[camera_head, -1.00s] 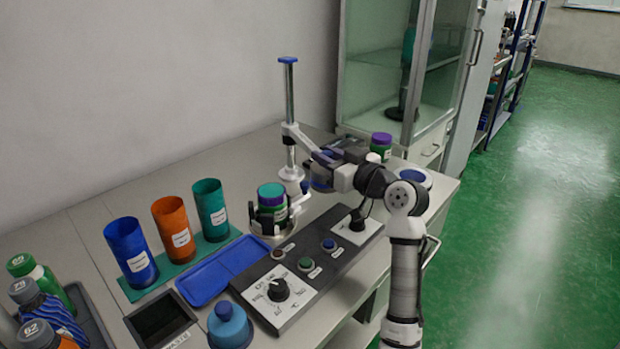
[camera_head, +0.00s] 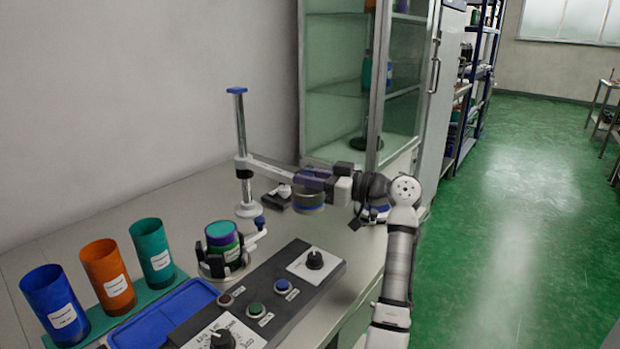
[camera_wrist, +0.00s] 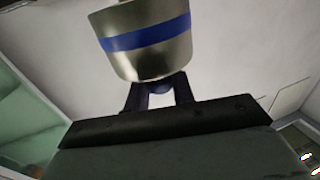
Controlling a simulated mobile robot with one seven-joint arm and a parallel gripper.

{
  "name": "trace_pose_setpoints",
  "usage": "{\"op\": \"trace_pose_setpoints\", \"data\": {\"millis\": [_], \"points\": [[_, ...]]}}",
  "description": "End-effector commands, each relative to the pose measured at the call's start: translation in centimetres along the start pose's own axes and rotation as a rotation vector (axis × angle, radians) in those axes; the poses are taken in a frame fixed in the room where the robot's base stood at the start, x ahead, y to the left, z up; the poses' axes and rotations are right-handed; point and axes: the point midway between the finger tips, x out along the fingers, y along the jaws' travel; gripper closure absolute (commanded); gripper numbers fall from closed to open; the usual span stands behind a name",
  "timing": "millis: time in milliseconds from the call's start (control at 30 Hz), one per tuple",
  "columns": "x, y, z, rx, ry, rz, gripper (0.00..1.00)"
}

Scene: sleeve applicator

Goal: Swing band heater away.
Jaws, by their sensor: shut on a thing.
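The band heater (camera_head: 309,201) is a metal ring with a blue stripe. It hangs at the end of a light swing arm (camera_head: 275,170) on an upright column (camera_head: 242,150) with a blue top. In the wrist view the heater (camera_wrist: 150,42) shows large, just beyond my fingers. My gripper (camera_head: 318,180) is at the heater's side, shut on what looks like its small blue handle (camera_wrist: 160,88).
A control panel (camera_head: 262,300) with knobs and buttons lies in front of the fixture. A blue tray (camera_head: 165,315) and blue, orange and teal cups (camera_head: 150,250) stand at the left. A glass cabinet (camera_head: 345,90) is behind my gripper. Bare bench lies between column and fixture.

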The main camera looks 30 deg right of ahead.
Motion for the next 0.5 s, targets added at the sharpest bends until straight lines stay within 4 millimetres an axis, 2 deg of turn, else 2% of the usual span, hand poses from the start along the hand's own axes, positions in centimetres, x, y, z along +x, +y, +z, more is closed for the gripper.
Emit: {"op": "trace_pose_setpoints", "data": {"millis": [300, 333, 467, 500], "points": [[0.00, 0.35, 0.00, 0.002, 0.001, 0.012, 1.00], [0.00, 0.35, -0.02, 0.002, 0.001, 0.013, 0.72], [-0.01, 0.29, -0.04, 0.001, 0.002, 0.011, 0.55], [-0.01, 0.27, -0.04, 0.001, 0.001, 0.010, 0.54]]}}
